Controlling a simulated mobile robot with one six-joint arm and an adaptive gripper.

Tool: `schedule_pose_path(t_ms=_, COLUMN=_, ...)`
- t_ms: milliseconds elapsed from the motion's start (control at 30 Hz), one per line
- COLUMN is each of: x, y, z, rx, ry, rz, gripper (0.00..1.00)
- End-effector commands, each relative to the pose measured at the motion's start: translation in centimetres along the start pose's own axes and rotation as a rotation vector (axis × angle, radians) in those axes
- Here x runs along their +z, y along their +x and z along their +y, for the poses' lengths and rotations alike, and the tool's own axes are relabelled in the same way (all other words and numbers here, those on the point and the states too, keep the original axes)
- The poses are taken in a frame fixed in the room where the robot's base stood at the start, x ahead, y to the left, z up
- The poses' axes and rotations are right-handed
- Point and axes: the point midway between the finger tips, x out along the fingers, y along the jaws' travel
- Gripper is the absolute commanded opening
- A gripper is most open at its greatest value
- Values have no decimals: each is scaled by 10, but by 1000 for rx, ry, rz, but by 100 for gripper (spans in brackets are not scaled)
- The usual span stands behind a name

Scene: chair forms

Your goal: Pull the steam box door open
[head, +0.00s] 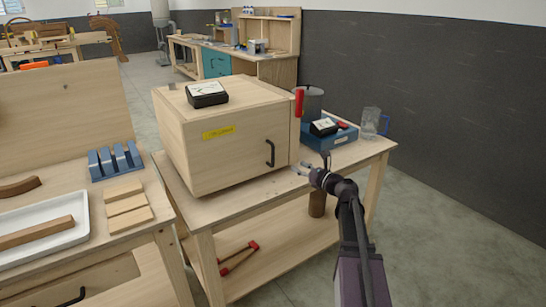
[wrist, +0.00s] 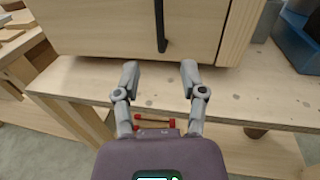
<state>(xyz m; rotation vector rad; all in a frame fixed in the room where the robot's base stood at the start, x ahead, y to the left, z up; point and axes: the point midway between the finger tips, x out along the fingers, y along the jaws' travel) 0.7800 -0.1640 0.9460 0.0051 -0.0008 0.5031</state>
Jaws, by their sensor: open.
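The steam box (head: 215,155) is a pale wooden box with a yellow label, standing on a wooden table. Its door faces the front right and looks shut, with a black bar handle (head: 270,153) near the door's right side. The handle also shows at the top middle of the wrist view (wrist: 160,25). My gripper (head: 301,168) is to the right of the handle and a little lower in the head view, apart from it. In the wrist view its two grey fingers (wrist: 160,72) are spread and empty, with the handle beyond and between them.
The table (head: 225,203) has a free strip before the box. Right of the box are a blue tray (head: 340,140), a metal pot (head: 310,104) and a clear jug (head: 371,123). A red-handled tool (head: 238,257) lies on the lower shelf. A workbench (head: 150,228) stands close on the left.

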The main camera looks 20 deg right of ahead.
Motion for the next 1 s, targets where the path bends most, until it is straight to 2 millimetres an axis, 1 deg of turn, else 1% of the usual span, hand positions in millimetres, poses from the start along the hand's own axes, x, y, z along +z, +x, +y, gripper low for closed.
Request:
schedule_pose_path(t_ms=267, x=0, y=1, z=0, rx=0, ry=-3, rz=1, gripper=54)
schedule_pose_path(t_ms=467, x=0, y=12, z=-1, rx=2, ry=-4, rz=2, gripper=54)
schedule_pose_path(t_ms=667, x=0, y=36, z=-1, rx=3, ry=-4, rz=2, gripper=54)
schedule_pose_path(t_ms=1000, x=0, y=88, z=-1, rx=3, ry=-5, rz=2, gripper=54)
